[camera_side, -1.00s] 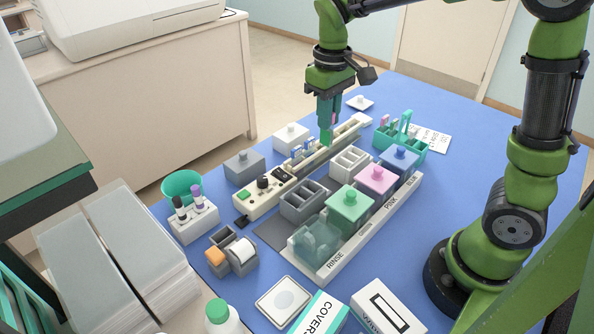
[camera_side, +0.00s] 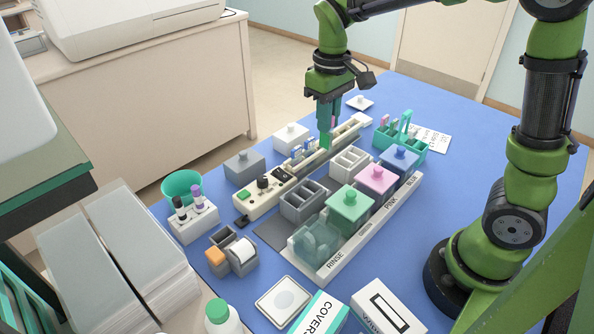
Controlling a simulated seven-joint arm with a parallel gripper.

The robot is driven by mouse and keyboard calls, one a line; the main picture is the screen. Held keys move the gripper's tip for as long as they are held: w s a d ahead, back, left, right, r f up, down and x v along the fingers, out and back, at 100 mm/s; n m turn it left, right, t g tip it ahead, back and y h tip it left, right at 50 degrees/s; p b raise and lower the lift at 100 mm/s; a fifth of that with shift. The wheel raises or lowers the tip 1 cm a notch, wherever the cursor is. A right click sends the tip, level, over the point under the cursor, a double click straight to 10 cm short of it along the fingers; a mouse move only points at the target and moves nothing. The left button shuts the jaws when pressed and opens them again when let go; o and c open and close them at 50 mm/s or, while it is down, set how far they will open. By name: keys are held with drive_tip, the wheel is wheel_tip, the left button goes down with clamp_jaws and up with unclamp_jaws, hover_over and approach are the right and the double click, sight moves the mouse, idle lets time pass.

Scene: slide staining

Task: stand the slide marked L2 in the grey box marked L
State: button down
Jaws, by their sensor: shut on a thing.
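My gripper (camera_side: 326,140) points down over the long cream rack (camera_side: 345,133) that holds several upright slides (camera_side: 303,148). Its green fingers are shut on a slide low at the rack; the slide is mostly hidden by the fingers, and I cannot read its mark. An open grey box with compartments (camera_side: 304,201) stands in front of the cream device. A closed grey box with a knobbed lid (camera_side: 244,167) stands behind and left of it. No L mark is legible on either grey box.
A white compartment box (camera_side: 350,163) stands right of the rack. Lidded pink (camera_side: 376,180), blue (camera_side: 399,158) and green (camera_side: 350,203) jars stand in a row. A teal carrier with a tall handle (camera_side: 403,137) is at the right. Blue table is free at the front right.

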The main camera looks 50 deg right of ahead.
drive_tip(key=shift+s+a+f, duration=0.1)
drive_tip(key=shift+a+f, duration=0.65)
drive_tip(key=shift+f, duration=1.25)
drive_tip(key=shift+s+a+f, duration=0.1)
drive_tip(key=shift+a+f, duration=0.65)
drive_tip(key=shift+f, duration=1.25)
drive_tip(key=shift+s+a+f, duration=0.1)
drive_tip(key=shift+a+f, duration=0.65)
drive_tip(key=shift+f, duration=1.25)
drive_tip(key=shift+f, duration=0.25)
drive_tip(key=c, duration=1.1)
unclamp_jaws()
drive_tip(key=shift+o, duration=0.2)
wheel_tip(320, 180, up, 17)
